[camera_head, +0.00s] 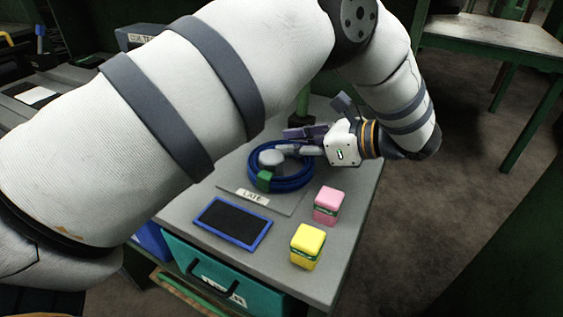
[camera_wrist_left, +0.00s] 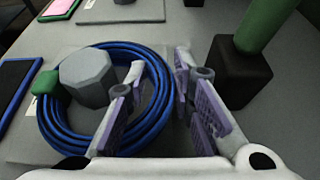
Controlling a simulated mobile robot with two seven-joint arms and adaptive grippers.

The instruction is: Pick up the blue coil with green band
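The blue coil (camera_head: 301,182) with its green band (camera_head: 264,179) lies around a grey post (camera_head: 271,157) on the grey table. In the left wrist view the coil (camera_wrist_left: 60,128), green band (camera_wrist_left: 47,84) and post (camera_wrist_left: 87,77) show from close up. My left gripper (camera_head: 291,143) is at the coil's far side in the head view. In the left wrist view its fingers (camera_wrist_left: 160,78) are apart, one over the inner side of the ring and one outside it. The coil's right side shows between them. Contact cannot be made out. My right gripper is not in view.
A dark green upright on a black base (camera_wrist_left: 240,70) stands close to the right finger. A blue-framed dark panel (camera_head: 233,222), a pink block (camera_head: 328,205) and a yellow block (camera_head: 307,246) lie in front of the coil. A teal drawer (camera_head: 215,272) is below.

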